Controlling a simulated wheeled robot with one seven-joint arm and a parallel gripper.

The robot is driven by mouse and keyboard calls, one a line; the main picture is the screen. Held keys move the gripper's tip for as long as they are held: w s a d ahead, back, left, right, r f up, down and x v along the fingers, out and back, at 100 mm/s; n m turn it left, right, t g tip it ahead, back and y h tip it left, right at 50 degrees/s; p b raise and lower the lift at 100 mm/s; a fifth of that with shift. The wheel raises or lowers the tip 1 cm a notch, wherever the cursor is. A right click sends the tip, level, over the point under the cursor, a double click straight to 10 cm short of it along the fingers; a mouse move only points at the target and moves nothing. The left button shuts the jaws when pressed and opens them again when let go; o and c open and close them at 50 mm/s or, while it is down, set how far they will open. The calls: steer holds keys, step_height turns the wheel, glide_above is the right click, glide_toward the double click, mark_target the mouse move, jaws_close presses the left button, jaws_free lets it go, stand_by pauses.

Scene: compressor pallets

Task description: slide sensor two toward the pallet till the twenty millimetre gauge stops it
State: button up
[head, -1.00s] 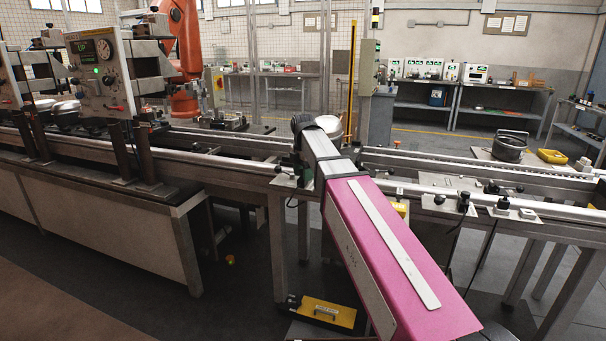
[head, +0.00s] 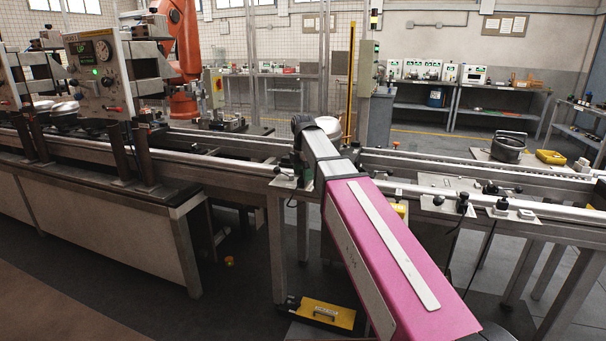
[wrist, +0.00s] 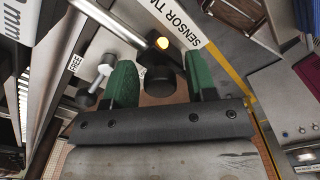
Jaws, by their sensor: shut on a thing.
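In the wrist view, sensor two (wrist: 160,78) is a dark round body with a lit yellow lamp, beside a white label reading "SENSOR TW". My gripper (wrist: 163,82) has its green fingers on either side of this body and is shut on it. A white surface marked "mm" (wrist: 12,45) is cut off at the left edge; I cannot tell whether it is the twenty millimetre gauge. In the head view my own arm hides most of the gripper and the sensor by the conveyor rail. The pallet cannot be made out clearly.
A metal clamp knob (wrist: 98,78) stands left of the fingers, near a label reading "FREE". In the head view the conveyor rail (head: 480,198) runs right with several black-knobbed fittings. A dark pot (head: 508,147) stands behind the rail.

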steer(key=shift+w+d, duration=0.1)
steer(key=shift+w, duration=0.45)
stand_by(0.6)
steer(key=o, duration=1)
steer(key=shift+o, duration=0.2)
steer(key=shift+r, duration=0.1)
